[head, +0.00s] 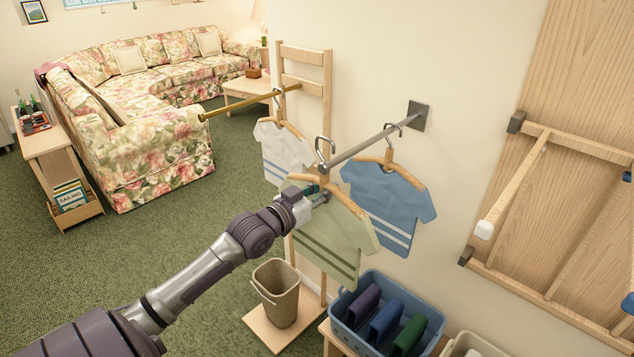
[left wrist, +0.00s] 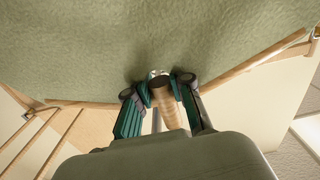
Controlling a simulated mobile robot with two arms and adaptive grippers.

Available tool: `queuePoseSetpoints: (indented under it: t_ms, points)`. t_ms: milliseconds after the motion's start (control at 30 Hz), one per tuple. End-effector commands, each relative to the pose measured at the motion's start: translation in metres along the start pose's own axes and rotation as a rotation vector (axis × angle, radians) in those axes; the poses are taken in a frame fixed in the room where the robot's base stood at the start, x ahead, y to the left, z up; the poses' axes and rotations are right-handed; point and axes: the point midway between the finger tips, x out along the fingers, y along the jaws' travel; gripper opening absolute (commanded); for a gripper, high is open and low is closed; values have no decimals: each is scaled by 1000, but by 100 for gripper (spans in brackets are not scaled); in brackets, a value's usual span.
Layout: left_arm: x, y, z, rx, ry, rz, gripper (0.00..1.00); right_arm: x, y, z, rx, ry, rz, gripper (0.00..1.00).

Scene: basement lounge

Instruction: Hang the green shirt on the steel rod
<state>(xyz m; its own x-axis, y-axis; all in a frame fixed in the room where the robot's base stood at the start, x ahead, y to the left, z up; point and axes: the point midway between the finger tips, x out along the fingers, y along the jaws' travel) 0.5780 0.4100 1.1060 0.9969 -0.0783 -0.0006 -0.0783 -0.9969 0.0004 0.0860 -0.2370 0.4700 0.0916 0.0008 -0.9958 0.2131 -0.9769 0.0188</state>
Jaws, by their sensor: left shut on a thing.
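The pale green shirt (head: 333,238) with darker stripes is on a wooden hanger (head: 345,200) with a steel hook (head: 325,150). My left gripper (head: 314,195) is shut on the hanger near its neck; in the left wrist view the fingers (left wrist: 163,95) close around a wooden piece, with green cloth (left wrist: 150,40) filling the top. The steel rod (head: 370,142) juts from a wall plate toward the lower left. The hook overlaps the rod's free end in the head view; I cannot tell whether it bears on the rod. My right gripper is out of view.
A blue shirt (head: 388,205) hangs on the steel rod, nearer the wall. A white shirt (head: 284,152) hangs on a brass rod (head: 245,103) behind. A woven bin (head: 277,292) and a blue basket (head: 346,313) stand below. Green carpet is clear at left.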

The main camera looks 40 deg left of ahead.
Motion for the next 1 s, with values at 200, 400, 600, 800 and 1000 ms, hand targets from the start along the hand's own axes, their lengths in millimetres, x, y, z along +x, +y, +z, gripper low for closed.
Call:
queuePoseSetpoints:
  t_ms: [200,400,600,800,1000]
  points:
    - [0,18,-2,-2,4,0,0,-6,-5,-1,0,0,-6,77]
    - [0,32,1,-1,3,-1,0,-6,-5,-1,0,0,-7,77]
    - [0,31,18,1,2,0,0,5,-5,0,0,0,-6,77]
    - [0,31,25,1,2,0,0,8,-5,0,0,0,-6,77]
    - [0,31,26,1,3,0,0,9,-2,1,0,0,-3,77]
